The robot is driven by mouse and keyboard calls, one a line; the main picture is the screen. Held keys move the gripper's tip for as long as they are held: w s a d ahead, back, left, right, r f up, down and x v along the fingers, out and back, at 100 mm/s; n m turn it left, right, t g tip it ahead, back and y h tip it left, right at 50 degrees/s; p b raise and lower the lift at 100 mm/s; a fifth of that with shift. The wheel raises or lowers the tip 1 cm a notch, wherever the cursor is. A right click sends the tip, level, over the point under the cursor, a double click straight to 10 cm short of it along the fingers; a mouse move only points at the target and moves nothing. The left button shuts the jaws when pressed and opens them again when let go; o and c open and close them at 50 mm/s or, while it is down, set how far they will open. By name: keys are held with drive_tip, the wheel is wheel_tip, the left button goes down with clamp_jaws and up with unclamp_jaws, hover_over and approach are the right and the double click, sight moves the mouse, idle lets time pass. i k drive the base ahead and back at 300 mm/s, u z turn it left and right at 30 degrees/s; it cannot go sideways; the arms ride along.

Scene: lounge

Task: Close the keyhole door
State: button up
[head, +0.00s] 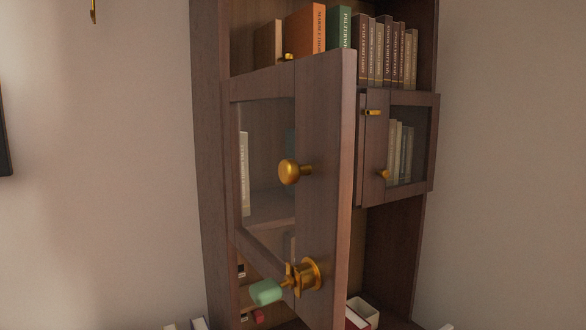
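The keyhole door (322,150) is a dark wooden cabinet door with a glass pane. It stands open and swings out toward me in the middle of the head view. A round brass knob (290,172) sits on its face. My gripper is not in view.
A smaller glass door (408,145) with brass fittings is on the cabinet's right. Books (385,50) fill the top shelf. A light-coloured box (362,310) and other small items lie low down. Bare wall (100,200) is on both sides of the cabinet.

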sight(324, 85)
drive_tip(key=z, duration=0.1)
drive_tip(key=k, duration=1.35)
drive_tip(key=u, duration=1.45)
drive_tip(key=i, duration=1)
drive_tip(key=u, duration=0.1)
